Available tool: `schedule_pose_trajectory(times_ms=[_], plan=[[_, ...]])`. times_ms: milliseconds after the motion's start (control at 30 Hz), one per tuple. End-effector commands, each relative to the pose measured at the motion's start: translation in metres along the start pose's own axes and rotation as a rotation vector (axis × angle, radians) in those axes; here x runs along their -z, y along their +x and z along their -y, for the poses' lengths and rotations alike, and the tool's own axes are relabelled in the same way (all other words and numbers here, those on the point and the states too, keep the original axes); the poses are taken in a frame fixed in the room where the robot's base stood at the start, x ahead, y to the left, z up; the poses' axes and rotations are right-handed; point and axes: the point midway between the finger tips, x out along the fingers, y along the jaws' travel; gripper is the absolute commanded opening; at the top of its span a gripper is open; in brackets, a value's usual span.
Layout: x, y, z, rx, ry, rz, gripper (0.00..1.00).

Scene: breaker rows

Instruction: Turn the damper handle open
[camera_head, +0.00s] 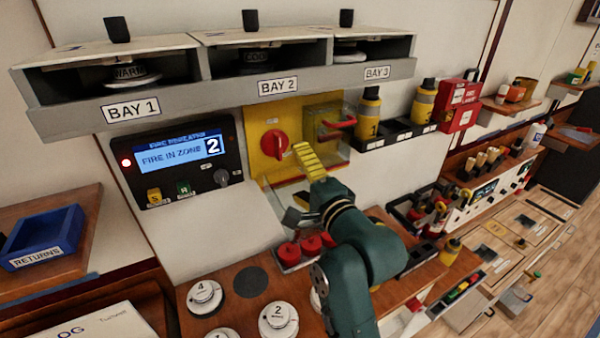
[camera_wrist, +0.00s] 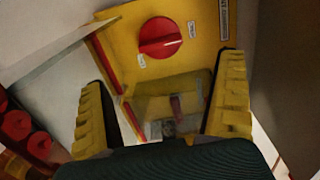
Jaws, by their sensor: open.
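A round red rotary handle (camera_head: 274,143) sits on a yellow panel (camera_head: 256,121) on the wall below the BAY 2 sign. Small labels beside it are too small to read. A red lever (camera_head: 340,123) sticks out from a yellow-green box to its right. I cannot tell by label which one is the damper handle. My gripper (camera_head: 304,152) is open and empty, in front of the panel, just right of and below the rotary handle.
An alarm box (camera_head: 180,158) reading "FIRE IN ZONE 2" is left of the panel. Black-and-yellow canisters (camera_head: 369,114) stand in a rack at right. The bay shelf (camera_head: 220,95) overhangs above. Red-capped items (camera_head: 288,252) and white numbered discs (camera_head: 278,320) sit below.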

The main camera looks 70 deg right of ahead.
Motion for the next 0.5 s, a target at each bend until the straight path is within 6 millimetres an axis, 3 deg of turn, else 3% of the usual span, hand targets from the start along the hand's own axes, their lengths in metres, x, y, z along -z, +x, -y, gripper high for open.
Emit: schedule_pose_trajectory(times_ms=[433, 500], plan=[[0.0, 0.001, 0.0, 0.001, 0.0, 0.0, 1.0], [-0.012, -0.001, 0.01, 0.017, -0.038, 0.017, 1.0]])
